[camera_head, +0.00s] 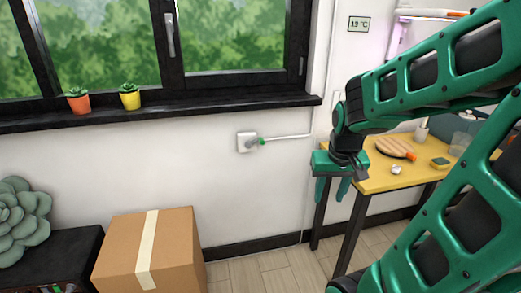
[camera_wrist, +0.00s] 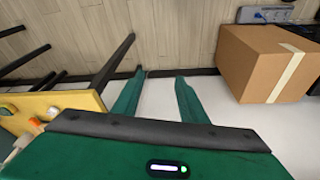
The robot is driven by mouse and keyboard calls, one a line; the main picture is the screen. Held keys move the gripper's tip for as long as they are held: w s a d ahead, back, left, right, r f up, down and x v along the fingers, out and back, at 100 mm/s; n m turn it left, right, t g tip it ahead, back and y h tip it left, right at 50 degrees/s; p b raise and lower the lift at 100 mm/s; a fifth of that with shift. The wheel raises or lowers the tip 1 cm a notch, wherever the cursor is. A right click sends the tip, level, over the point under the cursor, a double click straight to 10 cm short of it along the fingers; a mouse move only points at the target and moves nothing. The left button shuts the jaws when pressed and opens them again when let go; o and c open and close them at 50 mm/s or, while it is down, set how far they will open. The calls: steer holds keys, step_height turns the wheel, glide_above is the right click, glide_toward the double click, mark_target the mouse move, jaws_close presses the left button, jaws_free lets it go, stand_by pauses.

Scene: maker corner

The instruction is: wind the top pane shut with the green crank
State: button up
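The crank does not show in the wrist view.
A cardboard box (camera_head: 180,245) is on the left below the crank. Two potted plants (camera_head: 130,100) (camera_head: 78,104) stand on the sill. The wall before the crank is clear.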

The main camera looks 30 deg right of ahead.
steer(key=w+d+f+t+h, duration=0.1)
steer(key=w+t, duration=0.4)
steer(key=w, duration=1)
steer(key=w+d+f+t+h, duration=0.1)
steer(key=w+d+f+t, duration=0.2)
steer(key=w, duration=1.3)
steer(key=w+d+f+n+t+h, duration=0.1)
steer(key=w+f+t, duration=0.5)
steer(key=w, duration=0.9)
steer(key=shift+w+d+t, duration=0.3)
steer(key=shift+d+t, duration=0.2)
steer(key=shift+d, duration=0.35)
